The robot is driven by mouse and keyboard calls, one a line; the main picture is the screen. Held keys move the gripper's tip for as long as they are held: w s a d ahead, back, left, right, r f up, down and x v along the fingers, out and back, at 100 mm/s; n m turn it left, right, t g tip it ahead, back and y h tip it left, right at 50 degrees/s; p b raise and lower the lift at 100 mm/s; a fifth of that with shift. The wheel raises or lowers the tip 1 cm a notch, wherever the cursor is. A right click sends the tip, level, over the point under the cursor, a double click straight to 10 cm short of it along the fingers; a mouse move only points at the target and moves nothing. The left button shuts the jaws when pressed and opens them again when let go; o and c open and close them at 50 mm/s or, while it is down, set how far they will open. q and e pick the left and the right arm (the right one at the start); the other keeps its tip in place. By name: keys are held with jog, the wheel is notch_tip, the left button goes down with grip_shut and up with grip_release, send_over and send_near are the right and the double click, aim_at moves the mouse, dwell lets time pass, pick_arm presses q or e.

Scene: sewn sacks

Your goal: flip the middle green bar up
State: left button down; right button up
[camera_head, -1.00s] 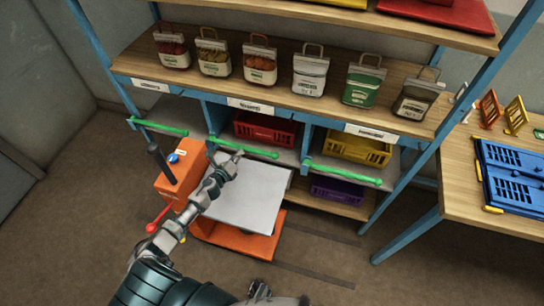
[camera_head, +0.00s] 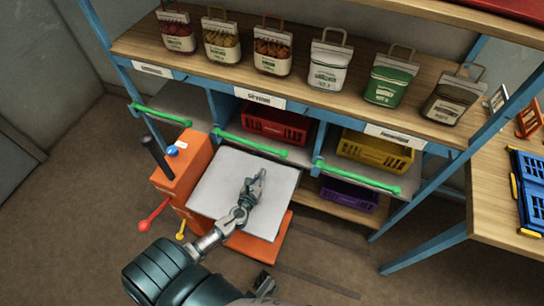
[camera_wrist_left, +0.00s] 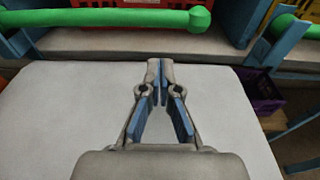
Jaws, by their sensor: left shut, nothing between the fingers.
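The middle green bar (camera_head: 250,143) runs along the front edge of the middle bay, under the wooden shelf. It also crosses the top left of the left wrist view (camera_wrist_left: 100,18), with its rounded end in sight. My left gripper (camera_head: 260,174) is shut and empty. It is over the pale grey plate (camera_head: 215,180), in front of the bar and apart from it. In the left wrist view its fingertips (camera_wrist_left: 161,68) meet and point toward the bar. A small dark part at the bottom edge may be my right gripper (camera_head: 263,284); its fingers cannot be made out.
Similar green bars are at the left bay (camera_head: 160,114) and right bay (camera_head: 357,179). A red crate (camera_head: 275,123) sits behind the middle bar. An orange machine (camera_head: 183,165) stands left of the plate. Several bags line the shelf (camera_head: 205,65) above. Blue posts flank the bays.

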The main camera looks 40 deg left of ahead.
pick_arm(q)
jog(key=shift+w+a+f, duration=0.1)
jog(key=shift+w+a, duration=0.05)
jog(key=shift+w, duration=0.15)
jog(key=x, duration=0.4)
jog(key=shift+w+f+b, duration=0.1)
jog(key=shift+b, duration=0.25)
jog(key=x, duration=0.4)
jog(key=shift+b, duration=0.35)
jog(key=shift+w+a+f, duration=0.1)
jog(key=shift+w, duration=0.5)
pick_arm(e)
jog(key=shift+w+a+r+t, duration=0.25)
jog(key=shift+w+r+t, duration=0.25)
jog(key=shift+w, duration=0.3)
jog(key=shift+w+a+r+t, duration=0.25)
jog(key=shift+w+r+t, duration=0.25)
jog(key=shift+w, duration=0.25)
